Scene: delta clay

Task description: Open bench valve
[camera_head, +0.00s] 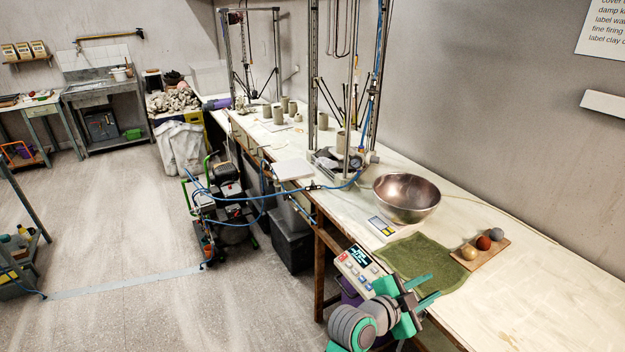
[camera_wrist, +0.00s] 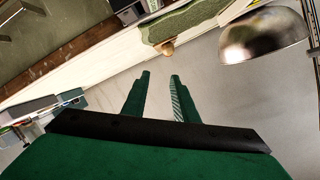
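A round gauge (camera_head: 356,162) and small fittings sit on the bench at the foot of the near metal frame, where the blue hose (camera_head: 335,186) ends. The bench valve is probably among these fittings, but its handle is too small to make out. My gripper (camera_head: 423,291) is in front of the bench's near edge, by the green cloth, well to the near right of the fittings. In the wrist view my gripper (camera_wrist: 158,84) has its two green fingers apart with nothing between them. I cannot make out the valve in the wrist view.
A metal bowl (camera_head: 406,197) stands between the fittings and the green cloth (camera_head: 425,262). A wooden board (camera_head: 478,262) with three balls lies right of the cloth. A control box (camera_head: 358,268) is beside my gripper. The bench's near right end is clear.

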